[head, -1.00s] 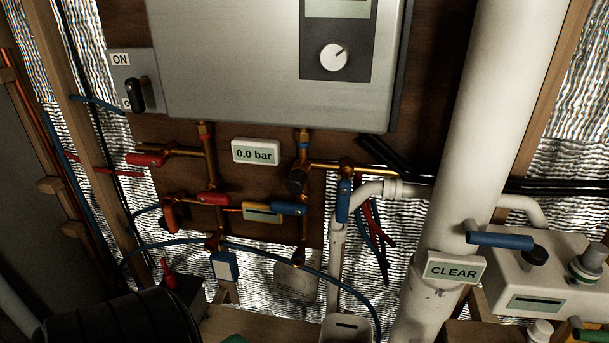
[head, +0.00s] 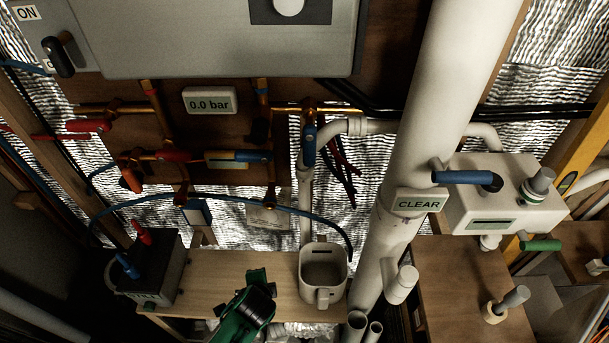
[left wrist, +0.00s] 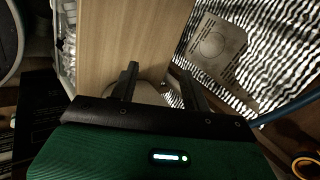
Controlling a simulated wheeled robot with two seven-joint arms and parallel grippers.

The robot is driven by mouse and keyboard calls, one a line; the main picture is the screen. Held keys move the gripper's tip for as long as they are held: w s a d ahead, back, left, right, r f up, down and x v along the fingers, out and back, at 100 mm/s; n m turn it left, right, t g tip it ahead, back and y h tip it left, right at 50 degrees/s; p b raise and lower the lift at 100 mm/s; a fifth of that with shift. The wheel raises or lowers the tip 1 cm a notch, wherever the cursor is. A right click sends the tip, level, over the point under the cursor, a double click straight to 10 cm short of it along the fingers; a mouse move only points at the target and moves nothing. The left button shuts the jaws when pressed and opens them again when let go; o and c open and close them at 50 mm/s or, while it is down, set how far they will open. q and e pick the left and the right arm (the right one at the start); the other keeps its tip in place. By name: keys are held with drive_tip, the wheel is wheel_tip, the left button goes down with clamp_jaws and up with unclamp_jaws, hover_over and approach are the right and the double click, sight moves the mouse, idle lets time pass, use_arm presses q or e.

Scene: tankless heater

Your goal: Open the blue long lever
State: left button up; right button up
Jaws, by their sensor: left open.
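Several blue levers show in the head view. The longest-looking one (head: 462,177) lies level on a dark knob on the white box at the right. A blue lever (head: 309,147) hangs upright on the copper pipe, and another blue lever (head: 252,156) lies level to its left. I cannot tell for sure which one is the task's lever. My left gripper (head: 262,281) is at the bottom middle, below and apart from them all. In the left wrist view its dark fingers (left wrist: 158,82) are apart, with a wooden shelf beyond. My right gripper is not in view.
A wooden shelf (head: 215,272) holds a white cup-like container (head: 323,272) and a dark box (head: 150,270) with red and blue levers. A thick white pipe (head: 428,100) marked CLEAR stands left of the white box (head: 510,205). The heater (head: 215,35) hangs above.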

use_arm(q)
drive_tip(key=w+d+r+m+t, duration=0.2)
drive_tip(key=d+r+m, duration=0.15)
drive_tip(key=r, duration=0.25)
drive_tip(key=w+d+r+m+t, duration=0.2)
drive_tip(key=w+r+m, duration=0.15)
drive_tip(key=r, duration=0.35)
drive_tip(key=m+t+h+p, duration=0.1)
drive_tip(key=m+t+p, duration=0.2)
drive_tip(key=m+t, duration=0.7)
approach(309, 158)
wheel_tip(309, 158, up, 3)
drive_tip(key=m+g, duration=0.3)
drive_tip(key=w+p, duration=0.3)
drive_tip(key=w, duration=0.9)
drive_tip(key=shift+f+p, duration=0.15)
drive_tip(key=shift+p, duration=0.2)
drive_tip(key=shift+w+f, duration=0.1)
drive_tip(key=shift+w, duration=0.4)
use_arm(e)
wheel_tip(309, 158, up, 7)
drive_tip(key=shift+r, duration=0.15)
use_arm(q)
clamp_jaws()
